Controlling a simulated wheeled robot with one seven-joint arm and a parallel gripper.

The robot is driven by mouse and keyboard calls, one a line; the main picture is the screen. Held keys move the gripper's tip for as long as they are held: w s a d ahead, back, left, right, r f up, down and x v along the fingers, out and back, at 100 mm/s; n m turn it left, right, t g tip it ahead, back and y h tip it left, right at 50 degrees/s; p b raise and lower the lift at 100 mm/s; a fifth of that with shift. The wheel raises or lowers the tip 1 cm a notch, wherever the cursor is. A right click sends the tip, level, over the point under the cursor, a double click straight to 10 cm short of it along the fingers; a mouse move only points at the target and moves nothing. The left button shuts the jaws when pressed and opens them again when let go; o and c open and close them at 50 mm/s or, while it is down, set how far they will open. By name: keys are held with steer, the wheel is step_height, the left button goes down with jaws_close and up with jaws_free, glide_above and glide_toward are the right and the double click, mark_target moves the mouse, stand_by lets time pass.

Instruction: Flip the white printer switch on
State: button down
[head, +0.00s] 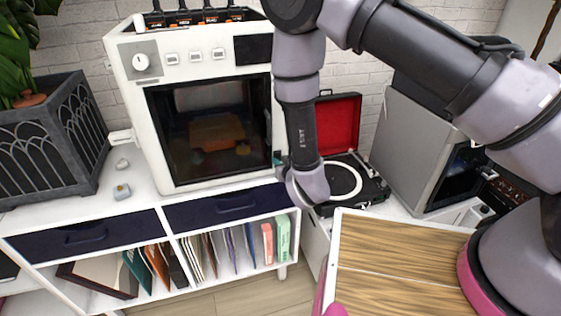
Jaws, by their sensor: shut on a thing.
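The white printer (128,110) stands upright on the white shelf unit, with a dark front window. I cannot tell which part is the switch. A pale part sticks out at its left side (122,137). My arm reaches down in front of the printer's right edge. My gripper (284,170) is beside the printer's lower right side, mostly hidden behind my wrist. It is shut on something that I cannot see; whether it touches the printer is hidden.
A record player (345,180) with an open red lid (338,122) sits right of my wrist. A grey machine (405,150) stands farther right. A planter (55,140) is at the left.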

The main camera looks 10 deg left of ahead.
steer(key=shift+f+t+y, duration=0.35)
steer(key=shift+t+y, duration=0.45)
steer(key=shift+t, duration=0.4)
steer(key=c, duration=0.8)
jaws_free()
steer(key=shift+o, duration=0.2)
